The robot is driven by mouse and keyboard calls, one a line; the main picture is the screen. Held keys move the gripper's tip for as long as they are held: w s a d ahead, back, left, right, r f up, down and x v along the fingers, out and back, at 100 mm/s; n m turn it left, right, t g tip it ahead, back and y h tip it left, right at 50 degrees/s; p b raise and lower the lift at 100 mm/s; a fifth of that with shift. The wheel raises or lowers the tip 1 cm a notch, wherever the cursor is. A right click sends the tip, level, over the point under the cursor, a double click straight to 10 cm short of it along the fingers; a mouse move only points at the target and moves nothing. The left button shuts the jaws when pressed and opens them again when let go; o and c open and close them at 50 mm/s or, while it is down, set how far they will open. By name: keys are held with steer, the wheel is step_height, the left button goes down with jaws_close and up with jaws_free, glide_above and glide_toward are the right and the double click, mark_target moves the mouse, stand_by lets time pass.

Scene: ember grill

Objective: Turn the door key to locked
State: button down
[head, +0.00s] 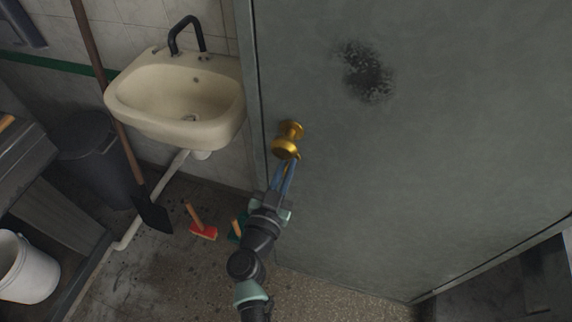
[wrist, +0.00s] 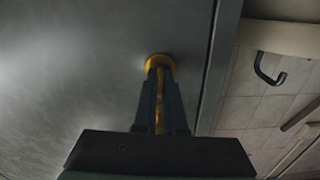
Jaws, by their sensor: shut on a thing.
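The grey door (head: 420,150) fills the right of the head view. A round brass knob (head: 285,147) stands out near its left edge. My gripper (head: 288,166) is just below the knob, its blue fingers pointing at the door. In the wrist view, my gripper (wrist: 160,80) is shut on the brass key (wrist: 159,108), which shows as a narrow strip between the fingers. A round brass piece (wrist: 158,61) shows at the fingertips against the door. The fingers hide most of the key, so its turn angle is hard to tell.
A cream sink (head: 185,95) with a black tap hangs left of the door. A long-handled shovel (head: 153,213) leans beside it. A red brush (head: 203,231) lies on the floor. A white bucket (head: 25,268) stands at the lower left.

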steer(key=m+p, duration=0.1)
steer(key=m, duration=1.1)
steer(key=shift+d+f+m, duration=0.1)
steer(key=shift+m, duration=0.2)
steer(key=shift+m+b, duration=0.65)
steer(key=shift+m, duration=1.25)
steer(key=c, duration=1)
jaws_free()
steer(key=shift+s, duration=0.15)
steer(key=v, duration=1.2)
steer(key=shift+s, duration=0.4)
